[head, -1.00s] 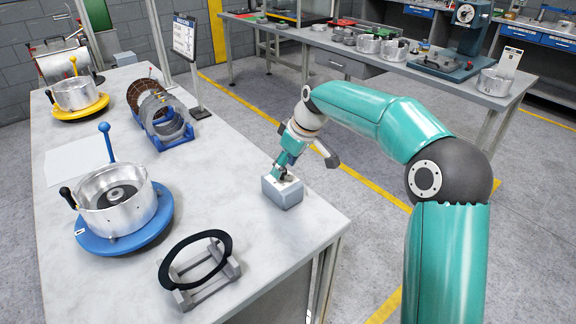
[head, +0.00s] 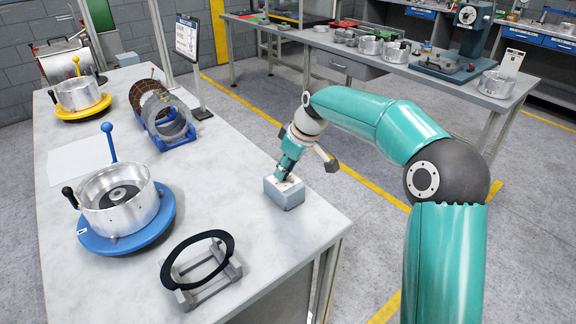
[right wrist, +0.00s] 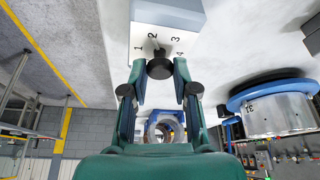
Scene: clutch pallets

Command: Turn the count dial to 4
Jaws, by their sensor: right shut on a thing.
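The count dial is a dark round knob (right wrist: 160,68) on a pale grey box (head: 284,194). The box stands near the right edge of the marble-topped bench (head: 236,158). In the right wrist view the box face (right wrist: 168,14) carries the numbers 1 to 4 in an arc around the knob. A small dark pointer on the knob points roughly toward the 2 and 3 side; its exact setting is hard to tell. My right gripper (head: 286,177) is shut on the knob, with a fingertip on each side. In the head view the gripper hides the knob. My left gripper is not in view.
On the bench are a black ring on a grey stand (head: 176,279), a metal drum on a blue round base (head: 88,241), another on a yellow base (head: 70,114), and a blue rack of rings (head: 187,138). The bench around the box is clear.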

